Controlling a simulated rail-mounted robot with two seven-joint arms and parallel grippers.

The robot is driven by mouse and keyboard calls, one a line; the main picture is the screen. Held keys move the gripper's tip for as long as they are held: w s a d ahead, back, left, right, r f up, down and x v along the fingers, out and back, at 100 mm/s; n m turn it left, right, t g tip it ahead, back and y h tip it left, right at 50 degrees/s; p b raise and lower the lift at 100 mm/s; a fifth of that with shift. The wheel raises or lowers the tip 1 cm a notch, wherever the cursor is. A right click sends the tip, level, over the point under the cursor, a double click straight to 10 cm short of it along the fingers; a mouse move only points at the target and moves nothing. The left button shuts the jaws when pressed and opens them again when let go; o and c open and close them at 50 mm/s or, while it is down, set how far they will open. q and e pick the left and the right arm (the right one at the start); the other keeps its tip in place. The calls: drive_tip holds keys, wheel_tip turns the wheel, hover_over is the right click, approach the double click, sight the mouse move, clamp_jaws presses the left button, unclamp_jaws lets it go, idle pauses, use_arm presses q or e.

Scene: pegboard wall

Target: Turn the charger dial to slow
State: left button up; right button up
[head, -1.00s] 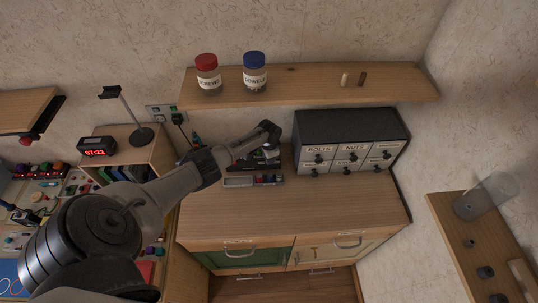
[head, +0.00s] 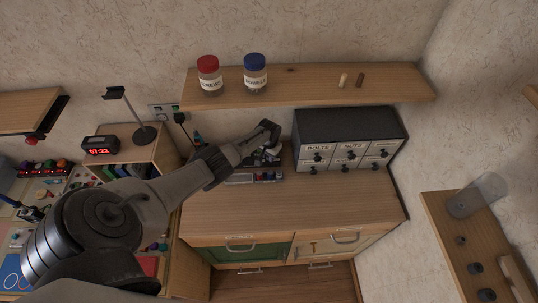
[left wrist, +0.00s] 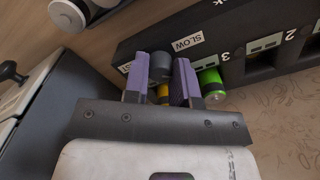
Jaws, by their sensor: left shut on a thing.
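The charger (left wrist: 228,55) is a dark box with numbered slots and a white SLOW label (left wrist: 187,40). A second label, partly hidden by a finger, ends in "ST". The dark round dial (left wrist: 161,64) is between the purple fingers of my left gripper (left wrist: 164,75), which is shut on it. Which label the dial points to cannot be told. In the head view my left gripper (head: 268,133) is over the charger (head: 268,160) at the back of the cabinet top and hides part of it. My right gripper is not in view.
A green battery (left wrist: 211,82) and a yellow one (left wrist: 163,94) show near the fingers. The dark drawer unit (head: 350,137) stands right of the charger. A shelf (head: 310,88) with two jars is above. The front of the cabinet top (head: 290,212) is clear.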

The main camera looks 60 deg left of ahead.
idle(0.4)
use_arm(q)
drive_tip(key=o, duration=0.9)
drive_tip(key=shift+r, duration=0.15)
drive_tip(key=shift+r, duration=0.3)
drive_tip(key=shift+r+p, duration=1.4)
drive_tip(key=shift+r, duration=4.2)
